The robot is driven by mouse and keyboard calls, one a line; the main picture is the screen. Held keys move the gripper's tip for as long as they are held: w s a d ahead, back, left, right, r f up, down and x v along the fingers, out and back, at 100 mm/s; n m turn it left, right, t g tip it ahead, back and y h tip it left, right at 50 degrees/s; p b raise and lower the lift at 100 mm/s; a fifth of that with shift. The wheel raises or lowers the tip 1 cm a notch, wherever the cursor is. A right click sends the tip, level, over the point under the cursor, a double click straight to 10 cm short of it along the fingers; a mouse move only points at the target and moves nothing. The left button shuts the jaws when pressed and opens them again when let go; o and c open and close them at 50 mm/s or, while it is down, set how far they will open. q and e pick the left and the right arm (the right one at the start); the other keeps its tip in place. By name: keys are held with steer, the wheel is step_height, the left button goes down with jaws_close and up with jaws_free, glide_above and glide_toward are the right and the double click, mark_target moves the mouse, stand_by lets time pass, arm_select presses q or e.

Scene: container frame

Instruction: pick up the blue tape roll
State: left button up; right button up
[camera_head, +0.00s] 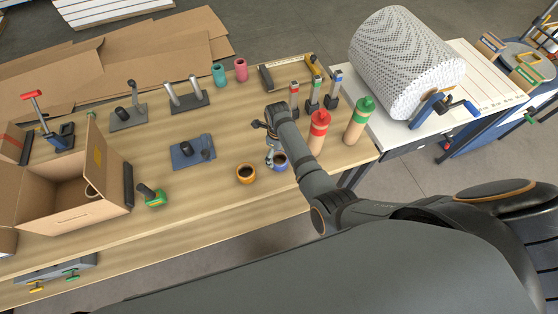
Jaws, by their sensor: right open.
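The blue tape roll (281,164) lies near the front edge of the wooden table, beside an orange tape roll (246,175) on its left. My right gripper (271,157) is open, with its fingers pointing down at the blue roll and partly covering its left side. I cannot tell whether the fingers touch the roll. My left gripper is not in view.
Red-topped (318,131) and green-topped bottles (356,122) stand right of my right wrist. An open cardboard box (75,190) and a green tape dispenser (153,197) are at left. A blue-based fixture (193,152) sits behind the rolls. A bubble-wrap roll (405,60) is at back right.

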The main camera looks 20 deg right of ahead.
mark_target(280, 160)
steer(key=f+b, duration=0.2)
steer(key=f, duration=0.1)
steer(key=s+f+b, duration=0.1)
steer(key=b, duration=0.1)
steer(key=shift+d+f, duration=0.3)
steer(key=shift+f, duration=0.05)
steer(key=shift+w+f+b, duration=0.1)
steer(key=shift+f+b, duration=0.25)
steer(key=shift+b, duration=0.05)
steer(key=shift+r, duration=0.2)
steer(key=c, duration=1.3)
